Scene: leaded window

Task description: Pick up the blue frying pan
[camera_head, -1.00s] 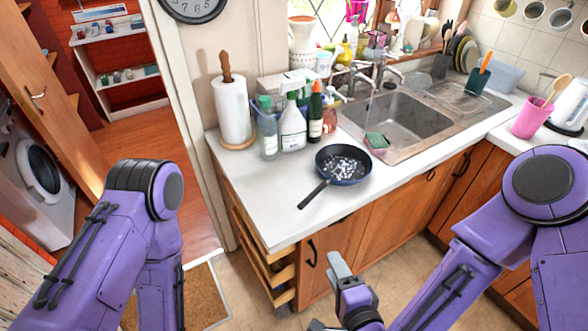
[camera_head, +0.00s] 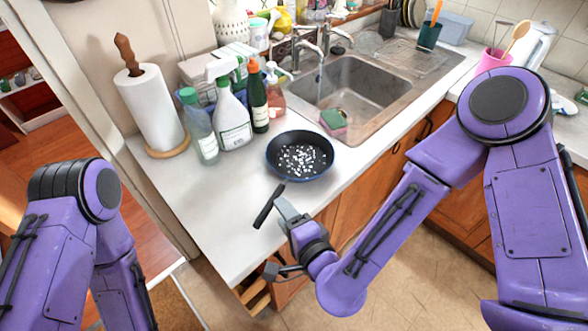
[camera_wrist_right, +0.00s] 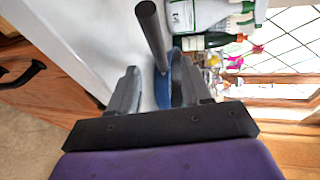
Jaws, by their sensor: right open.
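The blue frying pan (camera_head: 300,155) rests on the white counter near its front edge, with small white bits inside. Its black handle (camera_head: 266,207) points toward the front left. My right gripper (camera_head: 276,236) is open at the handle, one finger overlapping part of it in the head view. In the right wrist view the handle (camera_wrist_right: 152,35) rises from between the two spread fingers of the right gripper (camera_wrist_right: 157,85), and a blue strip of the pan (camera_wrist_right: 163,92) shows behind. I cannot tell whether a finger touches it. My left gripper is out of view.
Several bottles (camera_head: 232,118) and a paper towel roll (camera_head: 150,105) stand behind the pan. A sink (camera_head: 360,85) with a sponge (camera_head: 333,119) at its edge lies to the right. The counter (camera_head: 200,210) left of the handle is clear.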

